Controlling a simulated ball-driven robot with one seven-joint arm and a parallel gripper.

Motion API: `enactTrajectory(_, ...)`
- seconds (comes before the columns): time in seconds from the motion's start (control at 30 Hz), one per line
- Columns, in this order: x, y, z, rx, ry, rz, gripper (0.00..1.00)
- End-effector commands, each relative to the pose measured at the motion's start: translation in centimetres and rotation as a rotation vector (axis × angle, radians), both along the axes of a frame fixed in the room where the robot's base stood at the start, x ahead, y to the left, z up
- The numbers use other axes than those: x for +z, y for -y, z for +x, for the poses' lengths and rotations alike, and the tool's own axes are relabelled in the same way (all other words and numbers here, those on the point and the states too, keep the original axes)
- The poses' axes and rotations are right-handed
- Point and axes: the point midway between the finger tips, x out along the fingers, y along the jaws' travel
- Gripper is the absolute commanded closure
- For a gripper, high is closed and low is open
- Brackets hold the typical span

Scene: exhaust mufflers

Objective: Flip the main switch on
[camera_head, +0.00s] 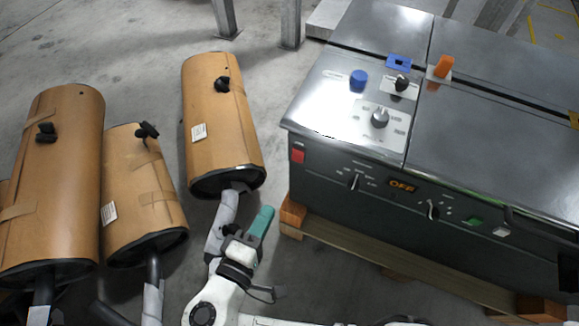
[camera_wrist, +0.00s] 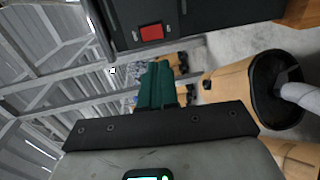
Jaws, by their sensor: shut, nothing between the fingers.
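A machine cabinet (camera_head: 330,205) stands at the right in the head view. Its front panel has a display (camera_head: 402,186) reading OFF, with a small lever switch (camera_head: 432,210) right of it and another lever switch (camera_head: 354,182) left of it. The labels are too small to read, so I cannot tell which control is the main switch. A red button (camera_head: 297,156) is at the panel's left end; it also shows in the wrist view (camera_wrist: 151,32). My gripper (camera_head: 263,219) with teal fingers is shut and empty, left of the cabinet's front corner, touching nothing. Its fingers also show in the wrist view (camera_wrist: 156,85).
The cabinet top holds a blue knob (camera_head: 358,80), a silver dial (camera_head: 380,118), a black knob (camera_head: 402,83) and an orange part (camera_head: 444,67). Wooden supports (camera_head: 292,216) lie under the cabinet. Wrapped mufflers (camera_head: 222,120) stand at the left, close to my arm.

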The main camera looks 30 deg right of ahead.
Motion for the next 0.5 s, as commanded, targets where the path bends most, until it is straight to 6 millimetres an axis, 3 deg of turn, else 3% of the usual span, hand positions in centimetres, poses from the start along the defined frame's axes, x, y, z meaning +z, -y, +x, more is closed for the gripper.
enactTrajectory(0.17, -0.3, 1.3, 0.8, -0.005, -0.002, 0.001, 1.0)
enactTrajectory(0.5, -1.2, 6.5, 4.5, -0.006, -0.002, 0.001, 1.0)
